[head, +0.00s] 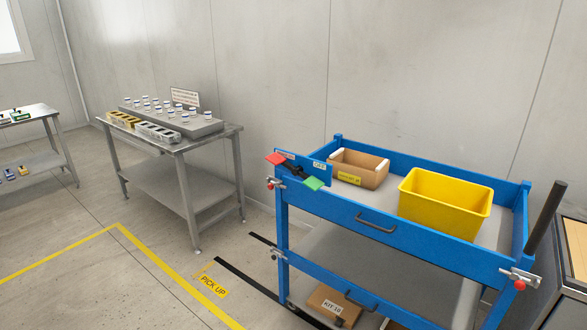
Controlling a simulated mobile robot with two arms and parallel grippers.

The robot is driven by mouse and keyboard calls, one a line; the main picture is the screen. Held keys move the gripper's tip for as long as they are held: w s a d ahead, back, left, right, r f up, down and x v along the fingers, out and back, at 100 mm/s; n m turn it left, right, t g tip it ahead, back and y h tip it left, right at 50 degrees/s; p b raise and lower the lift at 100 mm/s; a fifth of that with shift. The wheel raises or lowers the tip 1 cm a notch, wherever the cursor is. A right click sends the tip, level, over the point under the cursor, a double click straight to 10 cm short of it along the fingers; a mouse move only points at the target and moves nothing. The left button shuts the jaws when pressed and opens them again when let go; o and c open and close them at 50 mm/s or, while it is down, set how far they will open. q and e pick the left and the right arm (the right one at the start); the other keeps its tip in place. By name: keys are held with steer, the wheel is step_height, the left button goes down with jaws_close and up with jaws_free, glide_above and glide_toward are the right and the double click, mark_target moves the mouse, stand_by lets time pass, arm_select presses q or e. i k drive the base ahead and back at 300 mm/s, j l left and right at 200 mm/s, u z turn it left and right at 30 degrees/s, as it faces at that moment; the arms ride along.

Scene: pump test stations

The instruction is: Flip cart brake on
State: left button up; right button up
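A blue two-shelf cart (420,255) stands at the right in the head view. At its left end a blue plate (318,170) carries a dark rocker lever (294,171) with a red pad (275,159) and a green pad (313,183). The red pad sits higher in the picture, at the upper left; the green pad is at the lower right. I cannot read the small labels on the plate well enough to tell the brake's state. Neither of my grippers shows in this view.
A yellow bin (445,203) and a cardboard box (358,168) sit on the cart's top. Red-knobbed latches (520,280) are on its corners. A steel table (185,145) with bottles stands left. Yellow-taped floor (105,275) lies clear in front. A dark post (546,215) rises at right.

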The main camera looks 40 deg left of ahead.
mark_target(312, 182)
steer(key=i+j, duration=0.7)
steer(key=j, duration=0.15)
steer(key=i+j+u, duration=0.15)
steer(key=i+j, duration=0.5)
steer(key=j, duration=0.2)
